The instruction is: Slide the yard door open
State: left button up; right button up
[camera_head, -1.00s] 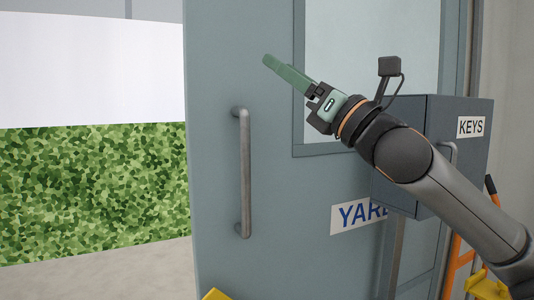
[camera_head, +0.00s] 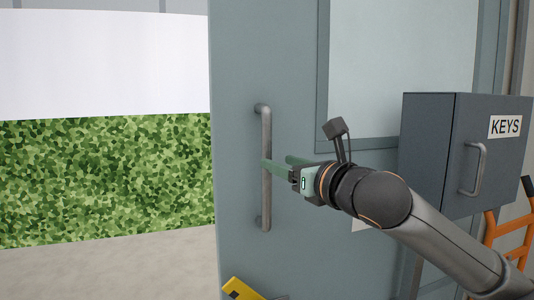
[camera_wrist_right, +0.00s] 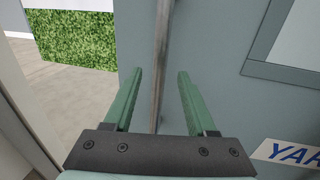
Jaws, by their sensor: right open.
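The yard door (camera_head: 236,60) is a grey-blue panel with a window, and an opening shows to its left. Its vertical bar handle (camera_head: 266,205) stands near the door's left edge. My right gripper (camera_head: 276,163) is at mid-height of the handle, open, with its green fingers pointing at the door. In the right wrist view the handle (camera_wrist_right: 159,60) runs between the two open fingers (camera_wrist_right: 158,85), not clasped. The YARD sign (camera_wrist_right: 290,153) shows at the lower right there; in the head view my arm mostly hides it. My left gripper is out of view.
A grey key box (camera_head: 425,150) labelled KEYS stands out at the right, close to my right arm. An orange hand truck (camera_head: 513,235) is below it. A yellow object (camera_head: 238,289) is at the bottom. A green hedge (camera_head: 100,180) shows through the opening.

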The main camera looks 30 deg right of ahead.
jog(key=w, duration=0.6)
jog(key=shift+d+p, duration=0.15)
jog(key=shift+p, duration=0.25)
grip_shut()
dwell(1.0)
